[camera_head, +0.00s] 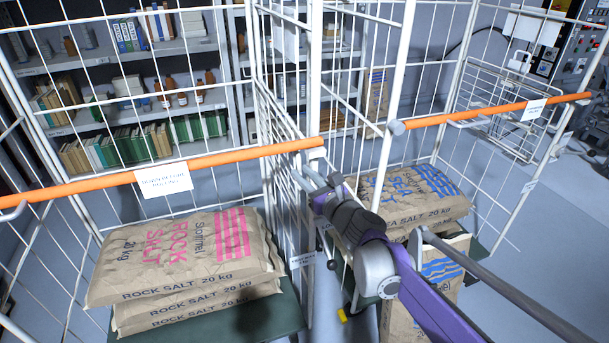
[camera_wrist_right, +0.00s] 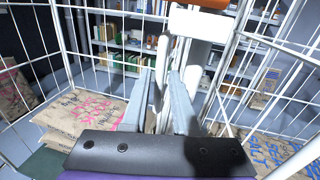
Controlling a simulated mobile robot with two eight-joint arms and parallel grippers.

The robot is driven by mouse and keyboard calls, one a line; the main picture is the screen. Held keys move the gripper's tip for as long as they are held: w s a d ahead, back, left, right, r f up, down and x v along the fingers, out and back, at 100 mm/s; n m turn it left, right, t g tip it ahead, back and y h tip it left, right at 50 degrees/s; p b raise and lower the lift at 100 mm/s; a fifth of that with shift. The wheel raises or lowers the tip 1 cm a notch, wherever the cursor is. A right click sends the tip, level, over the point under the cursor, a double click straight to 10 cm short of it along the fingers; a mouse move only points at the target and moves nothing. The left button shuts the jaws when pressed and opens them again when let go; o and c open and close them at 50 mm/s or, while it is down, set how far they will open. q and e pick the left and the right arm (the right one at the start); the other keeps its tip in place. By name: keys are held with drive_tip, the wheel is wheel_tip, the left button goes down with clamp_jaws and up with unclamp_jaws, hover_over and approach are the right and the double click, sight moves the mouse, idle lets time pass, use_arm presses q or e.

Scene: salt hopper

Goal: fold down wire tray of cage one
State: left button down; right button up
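A folded-looking wire panel, tray-like, hangs upright on the right cage's far right side (camera_head: 500,112). No readable number shows which cage is one. The left cage (camera_head: 262,110) and right cage (camera_head: 398,80) stand side by side. My right gripper (camera_head: 318,180) is at the white posts between them, just below the left orange bar's end. In the right wrist view its two grey fingers (camera_wrist_right: 163,95) stand apart, with white upright rods showing between or behind them; I cannot tell whether they touch. My left gripper is not in view.
Orange bars (camera_head: 225,155) (camera_head: 490,112) cross both cage fronts. Rock salt sacks (camera_head: 185,255) lie stacked in the left cage, sea salt sacks (camera_head: 415,195) in the right. Shelves (camera_head: 205,45) stand behind. A control panel (camera_head: 575,50) is at the top right. Grey floor (camera_head: 560,260) shows at right.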

clamp_jaws()
idle(1.4)
